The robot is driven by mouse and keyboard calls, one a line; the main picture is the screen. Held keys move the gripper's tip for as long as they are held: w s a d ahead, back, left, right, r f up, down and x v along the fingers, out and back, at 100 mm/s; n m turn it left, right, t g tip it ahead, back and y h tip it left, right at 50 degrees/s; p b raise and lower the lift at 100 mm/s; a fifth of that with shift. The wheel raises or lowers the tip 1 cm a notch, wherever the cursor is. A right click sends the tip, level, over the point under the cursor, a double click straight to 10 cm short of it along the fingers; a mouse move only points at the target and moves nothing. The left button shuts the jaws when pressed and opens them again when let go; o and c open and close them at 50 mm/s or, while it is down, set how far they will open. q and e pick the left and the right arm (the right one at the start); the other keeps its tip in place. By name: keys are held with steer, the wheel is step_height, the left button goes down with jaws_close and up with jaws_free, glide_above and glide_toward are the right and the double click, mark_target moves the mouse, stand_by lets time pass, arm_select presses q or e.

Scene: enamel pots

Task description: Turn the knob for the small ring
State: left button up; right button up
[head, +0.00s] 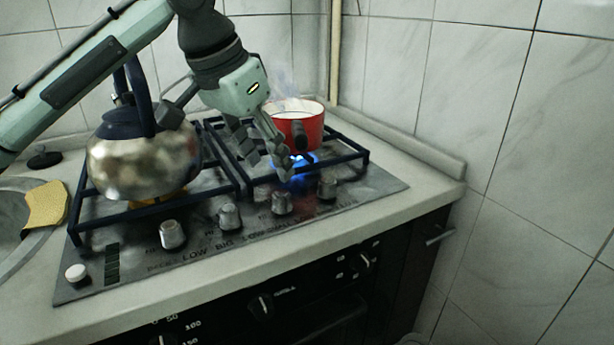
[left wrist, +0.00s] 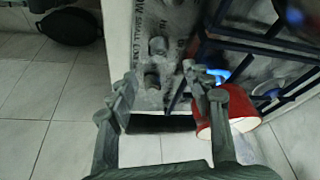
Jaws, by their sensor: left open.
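Several grey metal knobs line the hob's front: the leftmost knob (head: 173,234), a second knob (head: 230,216), a third knob (head: 282,203) and the rightmost knob (head: 327,187). Panel lettering is partly blurred, so I cannot tell which knob is marked for the small ring. My left gripper (head: 268,167) is open, above the hob behind the third knob and in front of the red pot. In the left wrist view, one knob (left wrist: 151,80) shows between the open fingers (left wrist: 160,80), with another knob (left wrist: 157,46) beyond. My right gripper is out of view.
A red enamel pot (head: 303,124) stands over a blue flame (head: 296,161) at the back right. A metal kettle (head: 143,163) stands on the left grate with an orange glow beneath. A yellow sponge (head: 46,205) lies far left. Tiled walls close the back and right.

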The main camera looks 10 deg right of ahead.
mark_target(279, 193)
arm_select(q)
steer(key=x, duration=0.7)
steer(key=shift+a+f, duration=0.1)
steer(key=shift+f, duration=0.15)
